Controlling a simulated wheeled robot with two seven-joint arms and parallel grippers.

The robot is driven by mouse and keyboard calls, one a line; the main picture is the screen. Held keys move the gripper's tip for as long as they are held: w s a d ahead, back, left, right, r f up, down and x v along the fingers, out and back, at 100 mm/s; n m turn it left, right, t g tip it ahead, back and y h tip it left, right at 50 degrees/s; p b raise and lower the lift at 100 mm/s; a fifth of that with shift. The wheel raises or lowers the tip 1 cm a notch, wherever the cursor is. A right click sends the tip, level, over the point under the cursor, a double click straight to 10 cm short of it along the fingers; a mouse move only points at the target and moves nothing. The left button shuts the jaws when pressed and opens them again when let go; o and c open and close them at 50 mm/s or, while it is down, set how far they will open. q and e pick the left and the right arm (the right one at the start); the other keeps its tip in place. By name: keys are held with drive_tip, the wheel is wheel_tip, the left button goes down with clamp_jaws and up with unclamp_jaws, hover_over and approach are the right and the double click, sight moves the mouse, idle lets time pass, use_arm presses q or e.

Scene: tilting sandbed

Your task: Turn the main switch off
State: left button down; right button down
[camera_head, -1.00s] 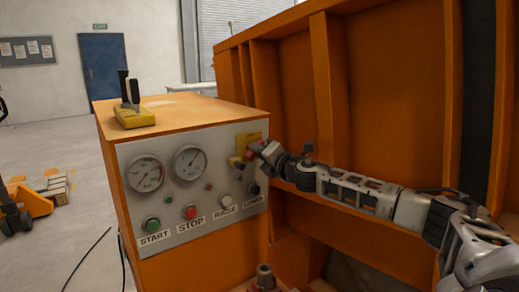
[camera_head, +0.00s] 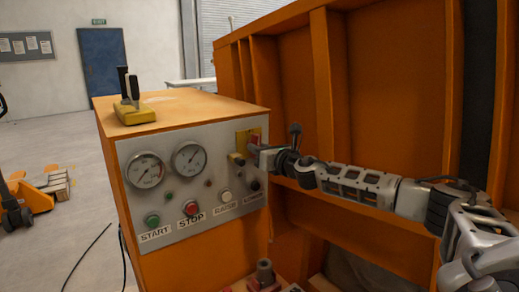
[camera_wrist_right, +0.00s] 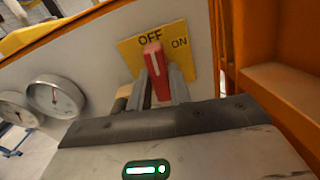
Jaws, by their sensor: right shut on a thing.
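The main switch has a red handle (camera_wrist_right: 157,72) on a yellow plate (camera_wrist_right: 185,60) marked OFF and ON, at the right of the grey control panel (camera_head: 180,225). In the right wrist view the handle's tip points up toward the OFF mark. My right gripper (camera_wrist_right: 161,88) is shut on the handle, with one finger on each side. In the head view my right gripper (camera_head: 260,154) reaches the switch from the right and partly hides it. My left gripper is not in view.
The panel carries a dial gauge (camera_head: 146,170), a second gauge (camera_head: 189,158), a green START button (camera_head: 152,220), a red STOP button (camera_head: 191,208) and other knobs. A yellow-based lever unit (camera_head: 134,112) stands on the orange cabinet. The orange ribbed wall (camera_head: 390,90) rises close behind my right arm.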

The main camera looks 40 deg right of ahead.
drive_tip(key=shift+r+n, duration=0.1)
drive_tip(key=shift+n, duration=0.6)
drive_tip(key=c, duration=1.3)
unclamp_jaws()
use_arm(q)
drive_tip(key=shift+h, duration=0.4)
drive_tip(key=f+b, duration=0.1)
drive_tip(key=b, duration=0.2)
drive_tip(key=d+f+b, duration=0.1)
drive_tip(key=b, duration=0.2)
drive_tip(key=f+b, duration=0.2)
drive_tip(key=b, duration=0.1)
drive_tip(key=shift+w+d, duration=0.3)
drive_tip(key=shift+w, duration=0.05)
use_arm(e)
drive_tip(key=s, duration=0.5)
drive_tip(key=s+a, duration=0.1)
drive_tip(key=s, duration=0.9)
drive_tip(key=shift+s+a, duration=0.4)
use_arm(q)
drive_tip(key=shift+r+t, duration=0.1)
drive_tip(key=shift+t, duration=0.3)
